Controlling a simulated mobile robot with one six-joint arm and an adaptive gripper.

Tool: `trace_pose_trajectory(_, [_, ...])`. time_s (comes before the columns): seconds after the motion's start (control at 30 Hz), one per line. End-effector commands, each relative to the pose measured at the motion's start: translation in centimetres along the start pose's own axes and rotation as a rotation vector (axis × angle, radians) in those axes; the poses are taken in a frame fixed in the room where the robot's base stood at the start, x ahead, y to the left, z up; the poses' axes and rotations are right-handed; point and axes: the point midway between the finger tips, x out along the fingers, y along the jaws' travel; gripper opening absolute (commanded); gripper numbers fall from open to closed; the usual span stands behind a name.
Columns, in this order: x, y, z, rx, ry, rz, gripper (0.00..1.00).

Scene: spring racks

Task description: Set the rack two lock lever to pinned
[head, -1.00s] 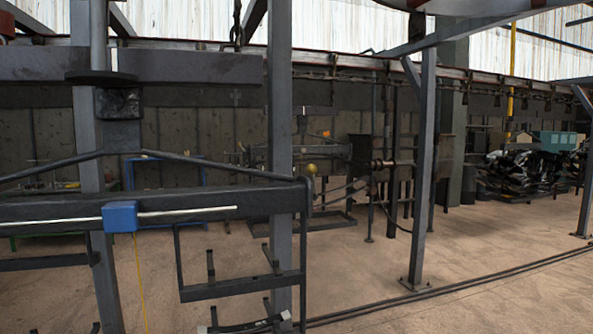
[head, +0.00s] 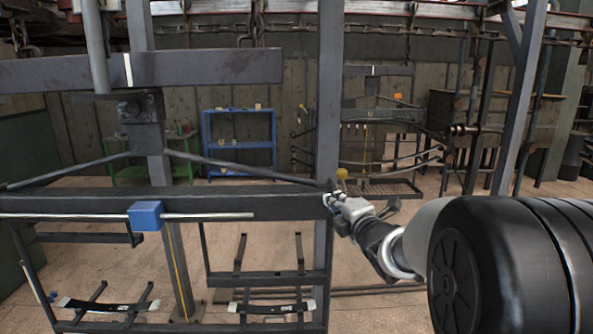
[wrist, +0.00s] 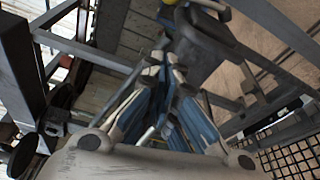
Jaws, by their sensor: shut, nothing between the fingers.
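A small yellow ball knob (head: 341,173), likely the end of the lock lever, shows just above the right end of a dark horizontal beam (head: 270,199). The lever's shaft is hidden, and I cannot tell its setting. My gripper (head: 329,199) is at the beam's right end, just below the knob, and its fingers are closed and empty. In the wrist view my gripper (wrist: 176,45) points away, with yellow (wrist: 224,12) at the top edge near a dark rounded part (wrist: 200,40). I cannot tell whether the fingers touch anything.
A blue block (head: 145,216) sits on a pale rod along the beam, with a yellow cord hanging below. A grey post (head: 328,100) stands right behind the beam's end. Lower frames hold dark strips (head: 272,308). A blue shelf (head: 239,145) stands behind.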

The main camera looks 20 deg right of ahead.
Motion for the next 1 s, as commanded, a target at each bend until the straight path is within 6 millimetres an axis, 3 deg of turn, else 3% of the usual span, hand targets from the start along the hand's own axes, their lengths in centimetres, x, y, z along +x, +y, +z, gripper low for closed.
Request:
trace_pose_trajectory(0.47, [0.9, 0.0, 0.0, -0.005, 0.003, 0.003, 0.0])
trace_pose_trajectory(0.93, [10.1, 0.1, -0.1, -0.004, 0.004, 0.003, 0.0])
trace_pose_trajectory(1.0, [10.4, 0.3, 1.3, -0.005, -0.002, 0.003, 0.0])
